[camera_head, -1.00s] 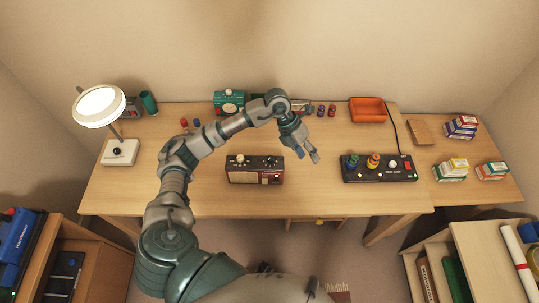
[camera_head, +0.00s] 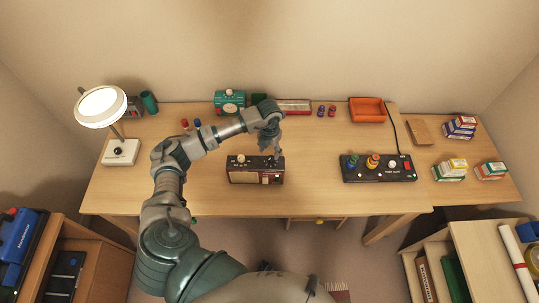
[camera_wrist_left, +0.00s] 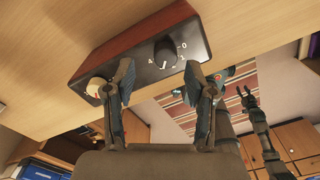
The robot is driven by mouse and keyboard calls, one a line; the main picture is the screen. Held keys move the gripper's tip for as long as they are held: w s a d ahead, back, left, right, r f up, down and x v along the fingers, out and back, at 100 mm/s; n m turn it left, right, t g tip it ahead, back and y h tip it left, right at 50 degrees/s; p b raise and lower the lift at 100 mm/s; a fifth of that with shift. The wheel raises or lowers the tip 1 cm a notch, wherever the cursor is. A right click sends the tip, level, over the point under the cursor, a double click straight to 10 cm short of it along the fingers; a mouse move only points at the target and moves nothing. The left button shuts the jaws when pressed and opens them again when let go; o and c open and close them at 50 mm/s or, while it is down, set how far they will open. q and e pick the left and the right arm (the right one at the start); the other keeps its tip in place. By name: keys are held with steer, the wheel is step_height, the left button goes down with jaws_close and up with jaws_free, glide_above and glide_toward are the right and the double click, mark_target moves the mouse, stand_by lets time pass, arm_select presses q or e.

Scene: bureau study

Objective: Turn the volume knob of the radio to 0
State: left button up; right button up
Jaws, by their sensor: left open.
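The radio (camera_head: 246,176) stands on the desk, with a dark red body and a black top panel. In the left wrist view, the radio (camera_wrist_left: 118,47) shows a round black knob (camera_wrist_left: 166,52) with digits including 4 and 0 around it. The knob's exact setting cannot be read. A cream-coloured round knob (camera_wrist_left: 96,87) sits at the panel's other end. My left gripper (camera_head: 275,153) is at the radio's right end, above the black knob. Its fingers are apart with nothing between them. My right gripper (camera_wrist_left: 247,98) shows at the wrist view's right, away from the radio, fingers apart.
A lamp (camera_head: 121,151) stands at the desk's left. A black control box (camera_head: 379,176) with coloured knobs is to the right of the radio. A teal device (camera_head: 229,102) and an orange tray (camera_head: 367,110) are at the back. The desk between radio and control box is clear.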

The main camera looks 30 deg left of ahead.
mark_target(271, 158)
arm_select(q)
step_height(271, 158, down, 3)
steer(key=shift+d+r, duration=0.15)
steer(key=shift+r, duration=0.05)
steer(key=shift+d+f, duration=0.2)
steer(key=shift+f, duration=0.1)
steer(key=shift+d+f, duration=0.15)
steer(key=shift+d, duration=0.1)
arm_select(e)
steer(key=shift+d, duration=0.35)
arm_select(q)
steer(key=shift+a+f, duration=0.1)
steer(key=shift+a, duration=0.3)
jaws_close()
arm_select(e)
steer(key=shift+a, duration=0.15)
arm_select(q)
steer(key=shift+d, duration=0.15)
